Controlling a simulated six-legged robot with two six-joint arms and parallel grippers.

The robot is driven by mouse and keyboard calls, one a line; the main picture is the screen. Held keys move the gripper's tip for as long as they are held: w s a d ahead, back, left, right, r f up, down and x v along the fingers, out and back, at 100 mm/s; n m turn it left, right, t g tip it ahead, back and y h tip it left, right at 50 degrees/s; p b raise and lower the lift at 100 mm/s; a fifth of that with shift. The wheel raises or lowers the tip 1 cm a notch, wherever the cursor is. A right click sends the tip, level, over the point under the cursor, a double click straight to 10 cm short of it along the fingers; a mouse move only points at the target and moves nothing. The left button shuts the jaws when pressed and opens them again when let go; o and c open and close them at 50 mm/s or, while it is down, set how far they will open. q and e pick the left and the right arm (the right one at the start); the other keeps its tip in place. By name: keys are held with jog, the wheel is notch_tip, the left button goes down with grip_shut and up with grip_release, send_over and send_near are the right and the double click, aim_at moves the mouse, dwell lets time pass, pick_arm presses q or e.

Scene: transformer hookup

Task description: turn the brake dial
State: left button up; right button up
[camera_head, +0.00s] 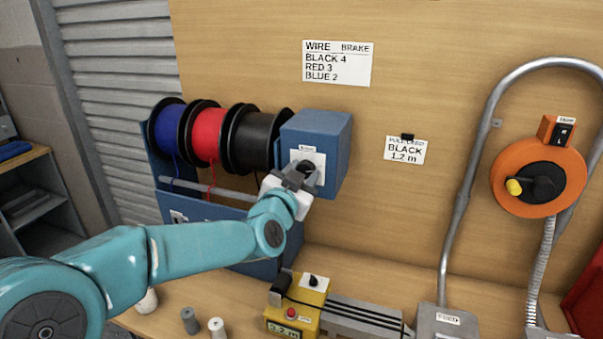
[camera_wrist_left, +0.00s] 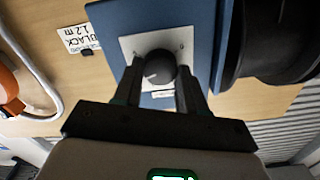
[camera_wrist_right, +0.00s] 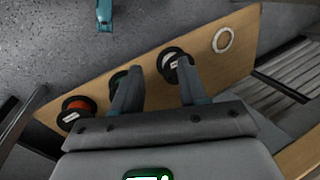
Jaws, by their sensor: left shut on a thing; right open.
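The brake dial is a dark round knob on a white plate on the front of a blue box (camera_head: 318,148). In the left wrist view the brake dial (camera_wrist_left: 159,67) sits between my left fingers, in front of the white plate (camera_wrist_left: 176,40). My left gripper (camera_head: 297,177) is shut on the dial, which is partly hidden by the fingers in the head view. My right gripper (camera_wrist_right: 155,85) is open and empty, seen only in its own wrist view, above a wooden surface with several spools.
Blue (camera_head: 168,130), red (camera_head: 208,135) and black (camera_head: 255,140) wire spools stand left of the box. A brake sign (camera_head: 338,63) hangs above. A yellow device (camera_head: 297,305) sits on the bench below. An orange reel (camera_head: 525,180) is at right.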

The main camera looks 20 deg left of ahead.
pick_arm(q)
jog(key=shift+r, duration=0.35)
jog(key=o, duration=1.1)
jog(key=shift+c, duration=0.2)
jog(key=shift+w+f, duration=0.1)
jog(key=shift+f, duration=0.1)
jog(key=s+b, duration=0.2)
jog(key=s, duration=1.4)
jog(key=shift+s+a+b, duration=0.25)
jog(key=shift+b, duration=0.1)
